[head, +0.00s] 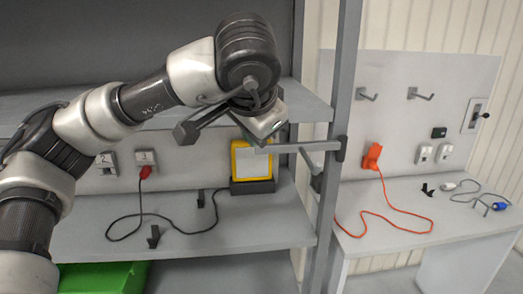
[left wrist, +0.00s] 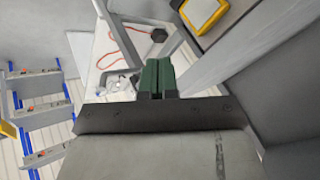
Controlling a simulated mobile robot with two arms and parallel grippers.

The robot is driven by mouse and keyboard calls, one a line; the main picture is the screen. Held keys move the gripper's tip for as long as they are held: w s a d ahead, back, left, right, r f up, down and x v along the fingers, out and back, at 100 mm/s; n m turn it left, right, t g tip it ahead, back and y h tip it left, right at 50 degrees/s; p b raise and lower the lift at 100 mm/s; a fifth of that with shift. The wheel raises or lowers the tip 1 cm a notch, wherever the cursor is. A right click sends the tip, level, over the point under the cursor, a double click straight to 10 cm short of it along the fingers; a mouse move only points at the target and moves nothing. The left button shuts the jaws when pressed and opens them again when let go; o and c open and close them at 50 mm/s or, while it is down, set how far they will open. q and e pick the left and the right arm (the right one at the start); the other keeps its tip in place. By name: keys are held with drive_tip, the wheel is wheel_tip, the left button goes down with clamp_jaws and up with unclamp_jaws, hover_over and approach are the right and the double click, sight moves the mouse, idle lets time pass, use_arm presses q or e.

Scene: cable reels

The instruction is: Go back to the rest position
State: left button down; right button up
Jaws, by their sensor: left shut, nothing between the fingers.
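My left arm reaches in from the left in the head view, raised in front of the shelf. Its gripper (head: 266,124) is near the shelf's right post, in front of and above the yellow device. In the left wrist view the dark green fingers of the left gripper (left wrist: 157,78) are together with nothing between them. In the head view the fingertips are mostly hidden by the gripper body. My right gripper is in neither view.
A grey post (head: 341,90) and a horizontal bar (head: 306,147) are close to the gripper. A yellow device (head: 241,160), a red plug (head: 146,171) with black cable and an orange plug (head: 372,156) with cable stand behind. A green crate (head: 103,278) is below.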

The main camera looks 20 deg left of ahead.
use_arm(q)
drive_tip(key=shift+s+r, duration=0.45)
drive_tip(key=shift+s, duration=0.05)
